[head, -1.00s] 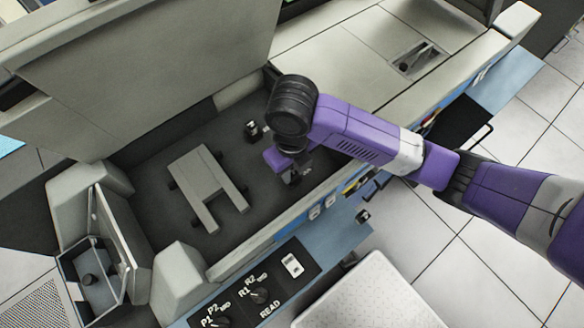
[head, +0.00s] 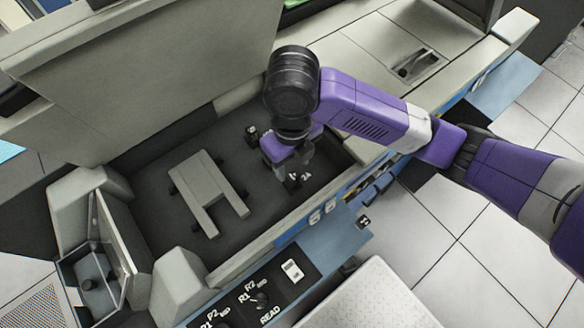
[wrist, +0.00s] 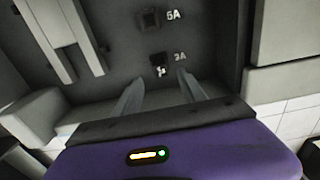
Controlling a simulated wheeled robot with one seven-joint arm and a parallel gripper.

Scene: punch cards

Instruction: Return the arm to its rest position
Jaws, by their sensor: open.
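My purple arm reaches in from the right in the head view, with its black wrist joint over the machine's dark recessed bay. My gripper (head: 292,184) points down into the bay near its right end. In the wrist view my gripper (wrist: 158,88) shows two fingers apart with nothing between them. A small dark socket marked like "3A" (wrist: 158,66) lies just past the fingertips, and another marked like "5A" (wrist: 149,18) lies farther off. I cannot tell how high the fingertips are above the bay floor.
A grey forked bracket (head: 205,190) stands left of my gripper in the bay. The raised cover (head: 150,70) stands behind. A control panel (head: 255,300) with knobs and a white stool-like top (head: 370,300) are in front. Tiled floor (head: 440,250) is clear at right.

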